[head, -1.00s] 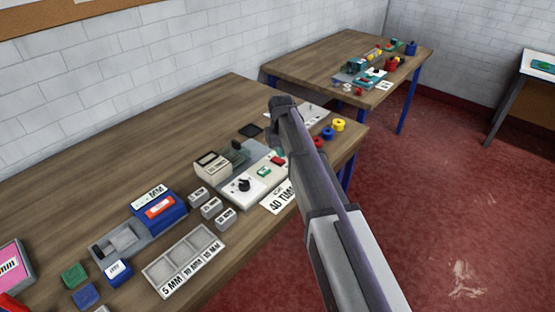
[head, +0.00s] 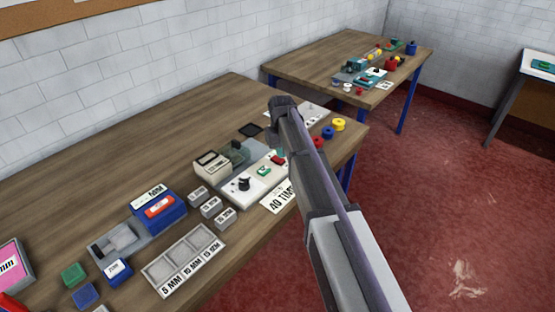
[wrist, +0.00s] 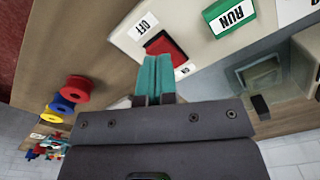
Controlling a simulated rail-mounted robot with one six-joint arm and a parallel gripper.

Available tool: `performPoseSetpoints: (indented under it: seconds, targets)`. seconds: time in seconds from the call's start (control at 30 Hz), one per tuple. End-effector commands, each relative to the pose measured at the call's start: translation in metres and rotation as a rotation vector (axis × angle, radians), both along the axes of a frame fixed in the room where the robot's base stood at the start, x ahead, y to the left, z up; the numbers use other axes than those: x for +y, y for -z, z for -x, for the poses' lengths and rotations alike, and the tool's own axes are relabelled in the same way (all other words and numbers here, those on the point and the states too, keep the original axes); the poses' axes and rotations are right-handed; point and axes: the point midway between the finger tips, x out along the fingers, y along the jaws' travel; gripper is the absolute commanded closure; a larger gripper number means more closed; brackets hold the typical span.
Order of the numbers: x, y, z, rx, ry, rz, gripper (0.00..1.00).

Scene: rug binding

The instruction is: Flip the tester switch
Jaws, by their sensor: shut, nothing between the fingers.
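The tester (head: 236,199) is a pale box on the near bench with a black knob, a green button and a red switch (head: 278,160). In the wrist view the red rocker switch (wrist: 166,46) sits in the pale panel (wrist: 190,22) between an OFF label (wrist: 143,25) and a second small label, partly cut off by my fingers. My gripper (wrist: 154,75) is shut and empty, its teal fingertips close to the switch's lower edge. I cannot tell whether they touch it. In the head view my arm hides most of the gripper.
A green RUN button (wrist: 229,15) is close to the switch. Red, yellow and blue spools (head: 328,132) stand at the bench's right end. A blue device (head: 158,212), small grey blocks and a three-part tray (head: 187,262) lie to the left. Another bench (head: 310,64) stands behind.

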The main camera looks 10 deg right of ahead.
Motion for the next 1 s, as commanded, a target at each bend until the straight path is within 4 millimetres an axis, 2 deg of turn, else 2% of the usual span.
performPoseSetpoints:
  seconds: [1.0]
  targets:
    - [0.000,0.016,0.000,0.000,0.000,0.000,1.00]
